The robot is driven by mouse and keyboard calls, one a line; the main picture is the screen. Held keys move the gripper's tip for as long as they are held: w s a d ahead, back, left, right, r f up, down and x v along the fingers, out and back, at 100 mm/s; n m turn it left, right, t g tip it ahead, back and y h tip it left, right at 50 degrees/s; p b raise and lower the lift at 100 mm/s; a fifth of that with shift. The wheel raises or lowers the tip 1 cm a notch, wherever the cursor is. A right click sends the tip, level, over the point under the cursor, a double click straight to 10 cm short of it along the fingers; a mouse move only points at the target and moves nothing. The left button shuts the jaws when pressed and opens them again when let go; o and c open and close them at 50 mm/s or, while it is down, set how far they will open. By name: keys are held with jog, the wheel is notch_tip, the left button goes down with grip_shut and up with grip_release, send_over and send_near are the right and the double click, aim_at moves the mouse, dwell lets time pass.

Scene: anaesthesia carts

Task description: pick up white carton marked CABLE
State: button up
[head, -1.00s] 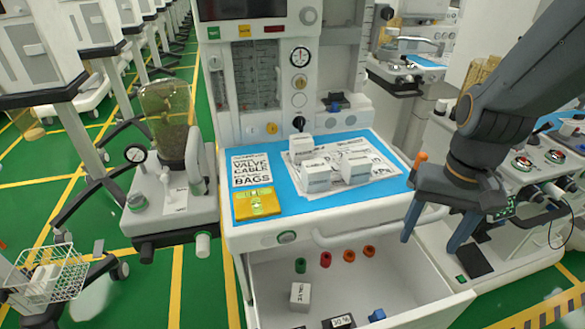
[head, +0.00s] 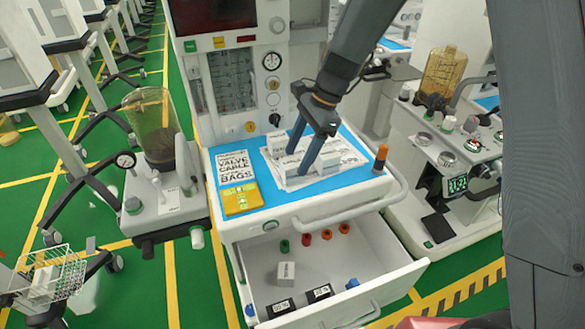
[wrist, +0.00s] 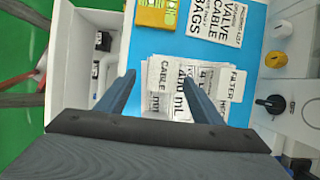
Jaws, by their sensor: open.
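The white carton marked CABLE (wrist: 159,88) is on the blue worktop of the cart, lettering up in the wrist view. My gripper (wrist: 159,77) is open above it, one blue finger on each side in that view. I cannot tell how much height is left between fingertips and carton. In the head view my gripper (head: 295,163) reaches down among the white cartons, and its fingers partly hide them. Another white carton marked 400 mL (wrist: 185,82) lies right beside the CABLE one, close to the right finger.
Another carton (head: 277,143) stands behind on printed sheets. A yellow device (head: 241,199) and a printed card (head: 234,168) lie at the worktop's left. An orange-topped item (head: 380,157) is at its right edge. The open drawer (head: 385,270) below holds a small white box (head: 286,272).

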aim_at(295, 161)
jog(key=shift+w+p+x, duration=0.15)
jog(key=shift+p+x, duration=0.35)
jog(key=shift+x, duration=0.75)
jog(key=shift+w+p+x, duration=0.1)
jog(key=shift+p+x, duration=0.35)
jog(key=shift+x, duration=0.8)
jog(key=c, duration=1.2)
